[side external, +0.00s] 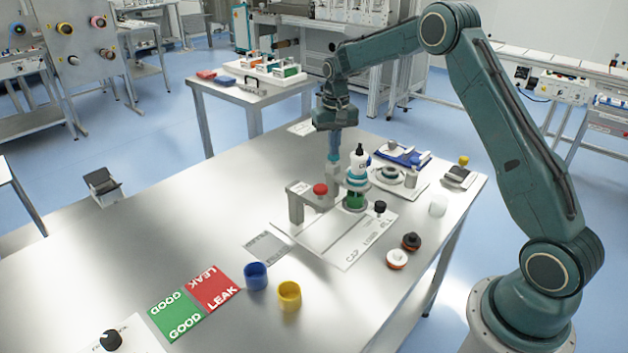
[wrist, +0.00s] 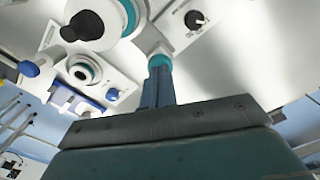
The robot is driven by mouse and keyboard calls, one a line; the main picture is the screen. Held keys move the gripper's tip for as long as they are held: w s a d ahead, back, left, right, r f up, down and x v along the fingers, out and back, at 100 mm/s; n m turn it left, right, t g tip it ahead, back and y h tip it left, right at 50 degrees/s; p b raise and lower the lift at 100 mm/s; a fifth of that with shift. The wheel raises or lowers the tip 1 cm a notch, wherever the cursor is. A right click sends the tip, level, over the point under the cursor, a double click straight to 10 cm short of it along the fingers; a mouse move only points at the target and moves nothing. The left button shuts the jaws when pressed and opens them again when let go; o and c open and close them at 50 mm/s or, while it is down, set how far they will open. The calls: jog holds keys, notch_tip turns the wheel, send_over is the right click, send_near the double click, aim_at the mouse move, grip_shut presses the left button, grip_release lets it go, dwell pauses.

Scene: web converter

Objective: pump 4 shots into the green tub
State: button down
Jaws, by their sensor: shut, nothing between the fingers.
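The green tub (side external: 354,202) stands on the white marked plate (side external: 345,245), below a white bottle with teal bands and a black top (side external: 359,160). The bottle seems to sit in or above the tub; its lower edge hides the tub's mouth. A grey bracket (side external: 297,205) with a red button (side external: 320,189) stands just left of the tub. My gripper (side external: 333,160) points down, shut and empty, beside the bottle and above the bracket area. Its closed fingers also show in the wrist view (wrist: 159,62), with the bottle's black top (wrist: 85,25) to their left.
A blue cup (side external: 255,275), a yellow cup (side external: 289,295) and the green and red GOOD/LEAK cards (side external: 195,300) lie toward the front left. A white cup (side external: 438,205) and dark knobs (side external: 411,242) stand right. A blue-and-white fixture (side external: 403,155) is behind.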

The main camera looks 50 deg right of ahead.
jog(key=shift+r, duration=1.6)
jog(key=shift+f, duration=1.95)
jog(key=shift+r, duration=1.9)
